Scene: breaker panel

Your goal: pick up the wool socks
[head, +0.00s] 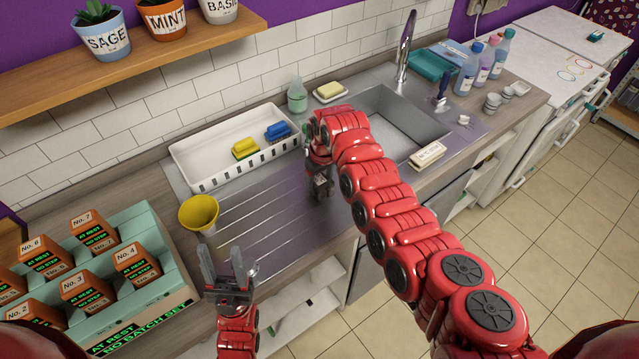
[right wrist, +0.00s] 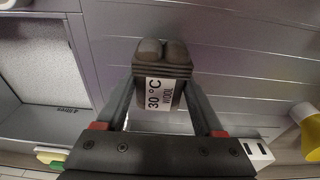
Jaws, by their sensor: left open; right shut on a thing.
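The wool socks (right wrist: 160,66) are a dark grey folded bundle with a white label reading "30 °C WOOL". In the right wrist view they sit between the two fingers of my right gripper (right wrist: 161,98), which is shut on them. In the head view my right gripper (head: 320,188) is over the ribbed drainboard, left of the sink; the arm and gripper largely hide the socks there. I cannot tell whether the socks touch the drainboard. My left gripper (head: 228,268) is open and empty, fingers up, near the counter's front edge.
A teal rack (head: 178,290) of orange boxes is at left. The sink (head: 400,120) is at right, with a bar (head: 428,155) on its front edge.

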